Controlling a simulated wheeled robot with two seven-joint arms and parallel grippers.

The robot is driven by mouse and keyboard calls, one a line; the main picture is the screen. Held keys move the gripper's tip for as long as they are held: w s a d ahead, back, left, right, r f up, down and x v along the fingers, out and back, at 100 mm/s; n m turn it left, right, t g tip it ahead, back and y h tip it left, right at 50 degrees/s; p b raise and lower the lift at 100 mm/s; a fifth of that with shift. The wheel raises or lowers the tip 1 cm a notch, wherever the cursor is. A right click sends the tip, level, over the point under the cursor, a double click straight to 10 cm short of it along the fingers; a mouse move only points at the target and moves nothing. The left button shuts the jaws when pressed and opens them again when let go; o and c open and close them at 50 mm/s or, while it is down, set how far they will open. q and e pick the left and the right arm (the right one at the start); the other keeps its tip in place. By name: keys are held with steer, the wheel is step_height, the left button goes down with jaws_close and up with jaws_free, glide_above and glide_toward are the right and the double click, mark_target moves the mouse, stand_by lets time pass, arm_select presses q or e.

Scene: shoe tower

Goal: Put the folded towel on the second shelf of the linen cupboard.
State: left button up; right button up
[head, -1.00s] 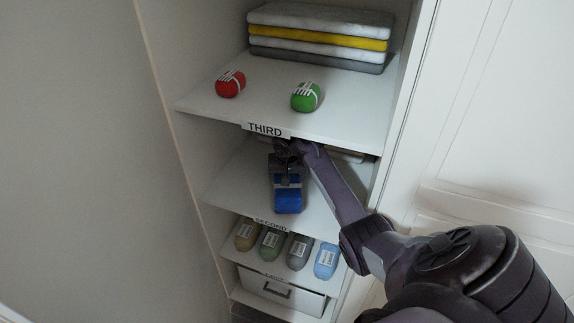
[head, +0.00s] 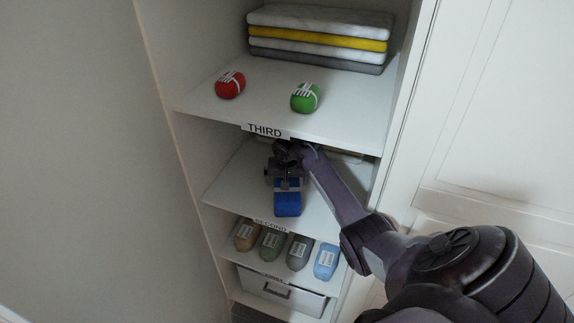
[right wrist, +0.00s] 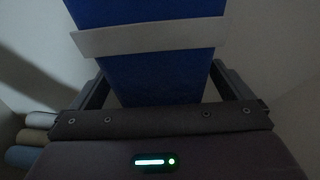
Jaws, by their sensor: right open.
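The folded towel (head: 288,204) is blue with a pale band (right wrist: 150,38) around it. It is on the second shelf (head: 232,184), above the label "SECOND", near the middle of its front part. My right gripper (head: 287,180) is over the towel's inner end, its jaws apart. In the right wrist view the towel (right wrist: 150,80) lies between the two open fingers of the right gripper (right wrist: 160,85); whether either finger touches it I cannot tell. My left gripper is not in view.
The third shelf (head: 200,105) above holds a red roll (head: 230,85), a green roll (head: 305,97) and a folded stack (head: 318,40). Several labelled rolls (head: 271,242) and a white drawer box (head: 290,284) are below. The cupboard's right side wall is close to my forearm.

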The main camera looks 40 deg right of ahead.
mark_target(288, 208)
steer(key=v, duration=0.3)
steer(key=shift+a+r, duration=0.1)
steer(key=shift+r, duration=0.15)
steer(key=s+a, duration=0.4)
steer(key=s, duration=0.1)
steer(key=s+a, duration=0.2)
steer(key=s, duration=0.1)
steer(key=shift+a+f, duration=0.25)
steer(key=shift+a, duration=0.05)
steer(key=shift+s+a+r+b, duration=0.1)
steer(key=shift+s+a+b, duration=0.2)
steer(key=shift+s+a, duration=0.25)
